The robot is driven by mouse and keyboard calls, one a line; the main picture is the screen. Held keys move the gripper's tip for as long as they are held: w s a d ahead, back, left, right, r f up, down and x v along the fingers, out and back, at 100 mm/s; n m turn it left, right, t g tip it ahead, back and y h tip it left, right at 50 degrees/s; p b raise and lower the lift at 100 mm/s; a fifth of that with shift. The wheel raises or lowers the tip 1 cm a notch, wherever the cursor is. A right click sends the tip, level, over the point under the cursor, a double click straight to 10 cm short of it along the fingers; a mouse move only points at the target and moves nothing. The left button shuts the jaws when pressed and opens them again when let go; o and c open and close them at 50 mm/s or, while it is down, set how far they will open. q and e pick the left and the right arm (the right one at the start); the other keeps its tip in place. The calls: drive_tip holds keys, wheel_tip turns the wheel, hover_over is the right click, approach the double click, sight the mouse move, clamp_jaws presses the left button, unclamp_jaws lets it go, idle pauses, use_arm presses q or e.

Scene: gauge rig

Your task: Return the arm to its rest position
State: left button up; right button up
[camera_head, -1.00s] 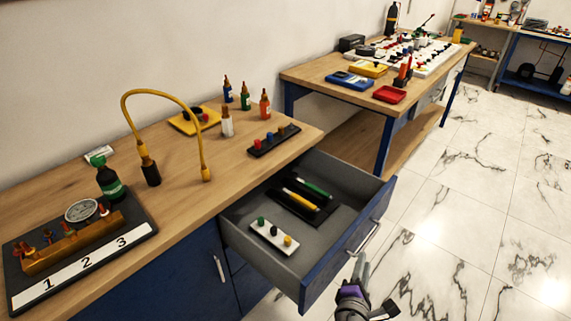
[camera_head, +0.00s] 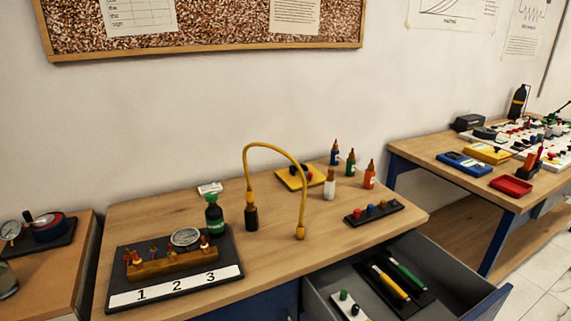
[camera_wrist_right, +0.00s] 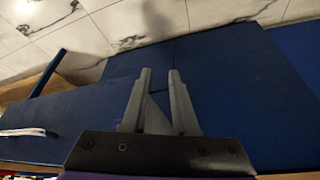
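My right gripper (camera_wrist_right: 159,72) shows in the right wrist view. Its two grey fingers stand apart with nothing between them, so it is open and empty. Blue cabinet panels (camera_wrist_right: 225,90) lie behind the fingers. Neither gripper is in the head view now, and my left gripper is not in any view.
An open blue drawer (camera_head: 494,305) juts out from the bench (camera_head: 130,225), holding a black tray with pens. The bench bears a numbered gauge block (camera_head: 175,262), a green bottle (camera_head: 214,215), a yellow hose (camera_head: 273,147) and small bottles. Marble floor (camera_wrist_right: 120,25) shows beyond the cabinet.

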use_arm(q)
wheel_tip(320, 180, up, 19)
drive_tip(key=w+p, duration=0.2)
drive_tip(key=p, duration=1.4)
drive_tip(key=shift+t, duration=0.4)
use_arm(e)
wheel_tip(320, 180, up, 19)
drive_tip(key=w, duration=0.2)
drive_tip(key=shift+d+t, duration=0.15)
drive_tip(key=shift+t, duration=0.25)
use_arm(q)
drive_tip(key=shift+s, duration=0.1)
use_arm(e)
drive_tip(key=shift+f, duration=0.1)
